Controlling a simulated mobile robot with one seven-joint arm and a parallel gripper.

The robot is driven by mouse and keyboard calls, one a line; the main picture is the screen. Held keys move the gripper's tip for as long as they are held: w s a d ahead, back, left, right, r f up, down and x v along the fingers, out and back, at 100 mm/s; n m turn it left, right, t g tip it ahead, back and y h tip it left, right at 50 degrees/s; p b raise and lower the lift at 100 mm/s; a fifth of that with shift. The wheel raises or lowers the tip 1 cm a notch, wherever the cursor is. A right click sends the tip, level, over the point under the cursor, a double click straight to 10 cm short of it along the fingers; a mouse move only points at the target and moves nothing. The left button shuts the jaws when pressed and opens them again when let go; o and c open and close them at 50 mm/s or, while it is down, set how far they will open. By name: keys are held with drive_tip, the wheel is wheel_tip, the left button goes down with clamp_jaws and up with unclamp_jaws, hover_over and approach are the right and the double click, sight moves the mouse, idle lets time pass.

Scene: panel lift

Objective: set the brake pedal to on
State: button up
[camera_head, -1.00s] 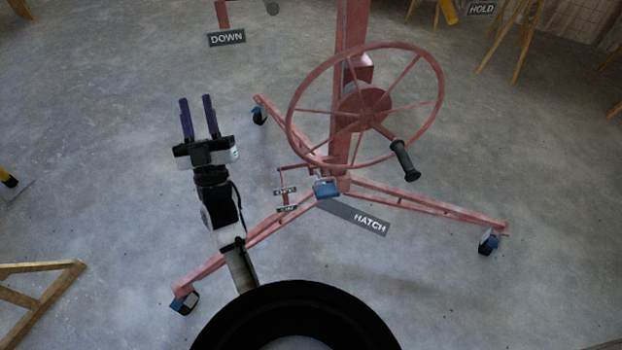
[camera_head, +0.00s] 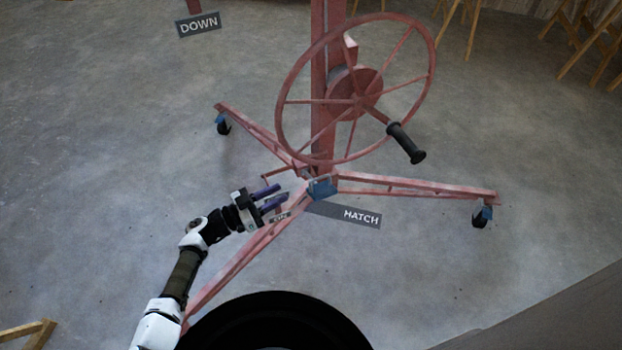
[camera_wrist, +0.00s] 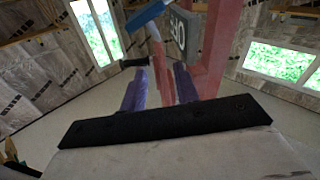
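The red panel lift stands on the floor with a large handwheel (camera_head: 357,97) on its column. The brake pedal is low by the column's base. In the head view my gripper mostly covers it, and a thin red rod (camera_head: 283,173) shows behind. A small label plate (camera_head: 280,217) shows just below the fingers. My gripper (camera_head: 271,197) has its two purple fingers apart, pointing right at the pedal area. In the wrist view a grey plate (camera_wrist: 181,35) with upside-down letters, seemingly OFF, is ahead of the fingers.
A blue block (camera_head: 321,189) sits at the column's foot, beside the HATCH sign (camera_head: 345,214). Red legs (camera_head: 415,187) with casters spread across the floor. The wheel's black handle (camera_head: 406,143) sticks out at right. A DOWN sign (camera_head: 199,24) is at upper left.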

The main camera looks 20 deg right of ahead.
sight(320, 177)
drive_tip(key=d, duration=0.4)
drive_tip(key=w+d+g, duration=0.1)
drive_tip(key=d, duration=0.4)
drive_tip(key=w+d+m+g+p, duration=0.1)
drive_tip(key=d, duration=0.4)
drive_tip(key=shift+w+f, duration=0.25)
drive_tip(key=shift+f, duration=0.15)
clamp_jaws()
